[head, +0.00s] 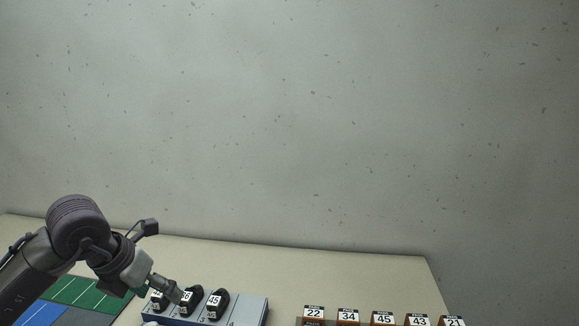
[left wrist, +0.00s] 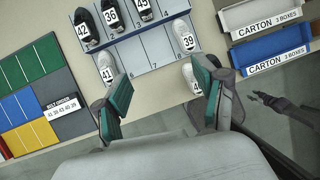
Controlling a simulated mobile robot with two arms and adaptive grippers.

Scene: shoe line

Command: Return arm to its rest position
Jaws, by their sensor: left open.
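My left gripper (head: 172,290) is low at the left in the head view, in front of the shoe rack (head: 251,306). In the left wrist view its green-padded fingers (left wrist: 163,92) are spread apart with nothing held between them. The rack (left wrist: 158,47) holds black shoes, one marked 45 (left wrist: 145,9), in its far row. White shoes stand nearer, marked 41 (left wrist: 106,66) and 39 (left wrist: 187,37). Another white shoe (left wrist: 189,72) is partly hidden by a finger. A dark arm end (left wrist: 268,99), apparently my right gripper, shows at the right; its jaws are unclear.
A mat with green (left wrist: 30,62), yellow and blue areas lies left of the rack. White (left wrist: 256,15) and blue (left wrist: 271,48) carton trays are at its right. Several numbered boxes (head: 348,316) line the table's front right in the head view. The table behind (head: 330,268) is clear.

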